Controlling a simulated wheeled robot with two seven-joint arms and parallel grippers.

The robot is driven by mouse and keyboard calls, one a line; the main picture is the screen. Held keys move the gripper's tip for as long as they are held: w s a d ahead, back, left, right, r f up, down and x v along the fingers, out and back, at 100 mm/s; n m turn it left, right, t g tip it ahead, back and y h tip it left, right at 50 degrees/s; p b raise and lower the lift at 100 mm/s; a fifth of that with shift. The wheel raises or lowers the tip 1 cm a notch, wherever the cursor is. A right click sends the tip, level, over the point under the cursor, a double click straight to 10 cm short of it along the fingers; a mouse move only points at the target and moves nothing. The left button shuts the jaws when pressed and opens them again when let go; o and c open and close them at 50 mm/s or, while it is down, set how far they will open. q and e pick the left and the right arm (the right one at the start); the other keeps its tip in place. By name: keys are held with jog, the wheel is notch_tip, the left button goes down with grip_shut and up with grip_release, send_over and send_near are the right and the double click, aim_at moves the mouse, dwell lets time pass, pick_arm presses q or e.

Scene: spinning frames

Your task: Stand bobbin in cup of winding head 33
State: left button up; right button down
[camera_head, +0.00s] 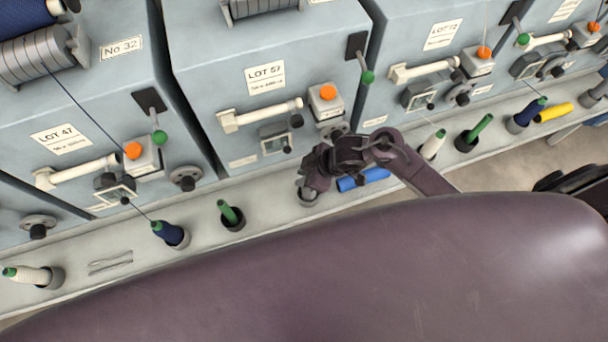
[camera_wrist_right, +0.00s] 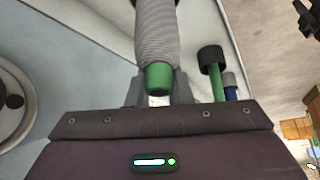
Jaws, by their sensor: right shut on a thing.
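My right gripper (camera_head: 312,178) is over the ledge in front of the LOT 57 winding head (camera_head: 225,75), which stands beside the one marked No 32. In the right wrist view, the gripper (camera_wrist_right: 155,98) is shut on a bobbin (camera_wrist_right: 156,35) with grey thread and a green end. In the head view the gripper mostly hides this bobbin. A grey round shape (camera_head: 308,198) shows just below the gripper on the ledge; I cannot tell whether it is the cup or thread, or whether the bobbin is inside a cup. No number 33 is readable. My left gripper is out of view.
A blue bobbin (camera_head: 366,179) lies on the ledge right beside the gripper. A bare green tube (camera_head: 230,213) stands in a dark cup to the left, and a dark blue bobbin (camera_head: 168,232) farther left. Thin tools (camera_head: 110,262) lie on the ledge. My own purple body covers the foreground.

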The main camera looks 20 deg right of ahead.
dwell(0.3)
jog(key=c, duration=1.1)
grip_release()
jog(key=shift+c, duration=0.2)
jog(key=shift+r, duration=0.1)
jog(key=p+v, duration=0.2)
jog(key=v, duration=1)
jog(key=shift+p, duration=0.3)
